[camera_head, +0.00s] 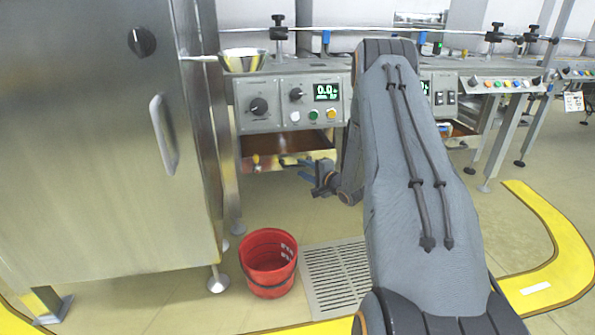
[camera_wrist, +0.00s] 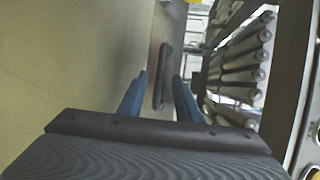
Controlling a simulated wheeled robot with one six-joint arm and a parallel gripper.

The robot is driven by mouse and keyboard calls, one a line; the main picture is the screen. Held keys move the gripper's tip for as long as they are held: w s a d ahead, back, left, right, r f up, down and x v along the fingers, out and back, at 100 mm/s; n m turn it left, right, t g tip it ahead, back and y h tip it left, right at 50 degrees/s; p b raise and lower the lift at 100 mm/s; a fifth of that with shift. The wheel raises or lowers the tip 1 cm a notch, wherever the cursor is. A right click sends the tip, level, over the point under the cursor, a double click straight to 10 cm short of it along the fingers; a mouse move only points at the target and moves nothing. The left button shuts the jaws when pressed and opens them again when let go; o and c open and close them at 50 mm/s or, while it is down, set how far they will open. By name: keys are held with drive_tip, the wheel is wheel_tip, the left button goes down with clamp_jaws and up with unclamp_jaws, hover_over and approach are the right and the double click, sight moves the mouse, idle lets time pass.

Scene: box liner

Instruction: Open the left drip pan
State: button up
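The left drip pan (camera_head: 312,140) is a brown-fronted unit under the left control panel. In the wrist view, a dark bar handle (camera_wrist: 161,75) stands on a narrow grey-brown front, taken as the pan's. My gripper (camera_head: 306,171) has blue fingers, just below and in front of the pan. In the wrist view my gripper (camera_wrist: 160,98) is open, with a finger on each side of the handle's near end. A gap shows on both sides. Depth between fingertips and handle is hard to judge.
A red bucket (camera_head: 268,264) stands on the floor beside a drain grate (camera_head: 336,276). A steel cabinet (camera_head: 100,150) fills the left. Several rollers (camera_wrist: 240,70) lie to the right in the wrist view. A yellow floor line (camera_head: 560,250) curves at right.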

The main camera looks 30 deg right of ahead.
sight(299, 166)
drive_tip(key=shift+b+x, duration=0.8)
drive_tip(key=shift+x, duration=1.15)
drive_tip(key=shift+c, duration=0.4)
clamp_jaws()
